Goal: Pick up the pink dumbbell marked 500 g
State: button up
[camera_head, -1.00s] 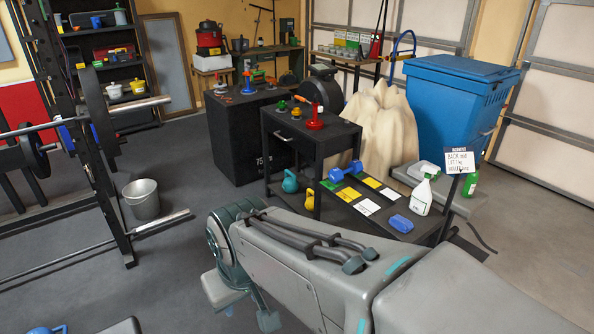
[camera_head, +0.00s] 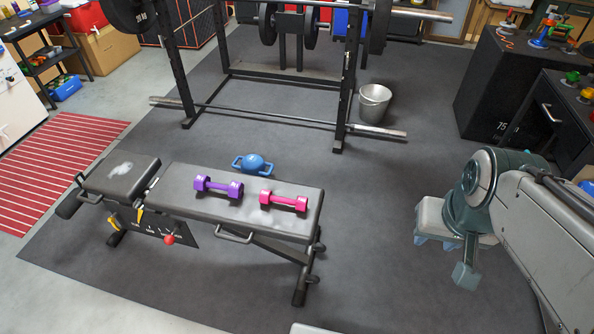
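A pink dumbbell (camera_head: 284,201) lies on the right part of the black bench (camera_head: 300,226). Its weight marking is too small to read. A purple dumbbell (camera_head: 218,188) lies just to its left on the same pad. My arm comes in from the right edge, and its end (camera_head: 462,250) hangs over the floor mat, to the right of the bench and well apart from the dumbbells. I cannot make out the fingers, so I cannot tell whether my gripper is open or shut.
A blue kettlebell (camera_head: 254,164) is behind the bench. A squat rack (camera_head: 345,90) with a low bar stands further back, and a grey bucket (camera_head: 374,102) is beside it. A black cabinet (camera_head: 500,85) is at the right. The mat between bench and arm is clear.

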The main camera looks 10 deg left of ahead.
aim_at(266, 197)
jog(key=z, duration=1.15)
jog(key=i, duration=1.25)
jog(key=u, duration=3.55)
jog(key=i, duration=0.5)
jog(key=z, duration=0.05)
